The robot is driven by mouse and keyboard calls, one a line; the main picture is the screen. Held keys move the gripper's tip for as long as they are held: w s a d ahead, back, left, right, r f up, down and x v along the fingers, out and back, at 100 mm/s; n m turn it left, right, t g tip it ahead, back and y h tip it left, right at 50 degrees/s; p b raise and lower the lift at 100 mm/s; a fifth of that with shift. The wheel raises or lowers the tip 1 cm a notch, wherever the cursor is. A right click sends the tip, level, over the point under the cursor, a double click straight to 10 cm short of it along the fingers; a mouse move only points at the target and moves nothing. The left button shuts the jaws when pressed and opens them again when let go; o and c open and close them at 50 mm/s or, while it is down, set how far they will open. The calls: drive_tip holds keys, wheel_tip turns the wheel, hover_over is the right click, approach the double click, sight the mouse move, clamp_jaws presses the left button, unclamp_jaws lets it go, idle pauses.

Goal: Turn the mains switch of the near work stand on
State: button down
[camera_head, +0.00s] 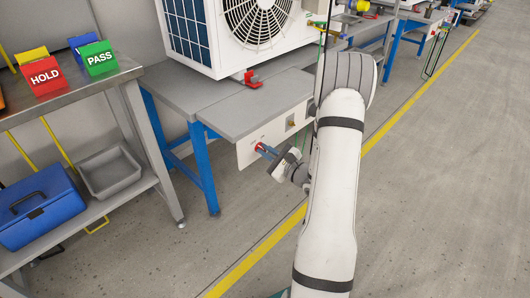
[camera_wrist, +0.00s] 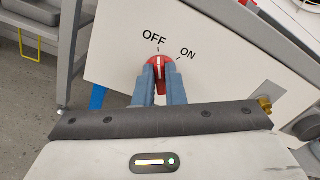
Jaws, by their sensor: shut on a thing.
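The mains switch is a red rotary knob (camera_wrist: 158,62) with a pale pointer line, on the white front panel (camera_wrist: 205,85) of the near work stand. The panel is marked OFF and ON, and the pointer line stands close to the OFF mark. My gripper (camera_wrist: 159,72) is shut on the knob, with one blue-grey finger on each side of it. In the head view my gripper (camera_head: 264,149) reaches the panel (camera_head: 247,152) from the right; the knob there is mostly hidden by the fingers.
The near work stand (camera_head: 238,117) has blue legs and carries a white fan unit (camera_head: 215,55) and a red clamp-like part (camera_head: 251,78). A brass fitting (camera_wrist: 264,103) sits right of the knob. A grey shelf (camera_head: 125,72) stands at left. The floor at right is clear.

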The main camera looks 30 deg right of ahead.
drive_tip(key=shift+p, duration=0.3)
drive_tip(key=shift+r+m+p, duration=0.1)
drive_tip(key=shift+m+p, duration=0.7)
drive_tip(key=shift+m, duration=0.3)
drive_tip(key=m+p, duration=0.3)
drive_tip(key=m, duration=0.1)
drive_tip(key=shift+d+p, duration=0.1)
drive_tip(key=shift+p, duration=0.2)
drive_tip(key=m+p, duration=0.1)
drive_tip(key=m, duration=0.1)
drive_tip(key=m+p, duration=0.2)
drive_tip(key=m, duration=0.1)
drive_tip(key=shift+d+f+m+p, duration=0.1)
drive_tip(key=shift+f+m+p, duration=0.2)
drive_tip(key=shift+p, duration=0.1)
drive_tip(key=c, duration=1.5)
unclamp_jaws()
drive_tip(key=shift+r, duration=0.15)
drive_tip(key=p+v, duration=0.1)
drive_tip(key=v, duration=0.6)
drive_tip(key=shift+s+d+p, duration=0.25)
drive_tip(key=shift+s+p, duration=0.1)
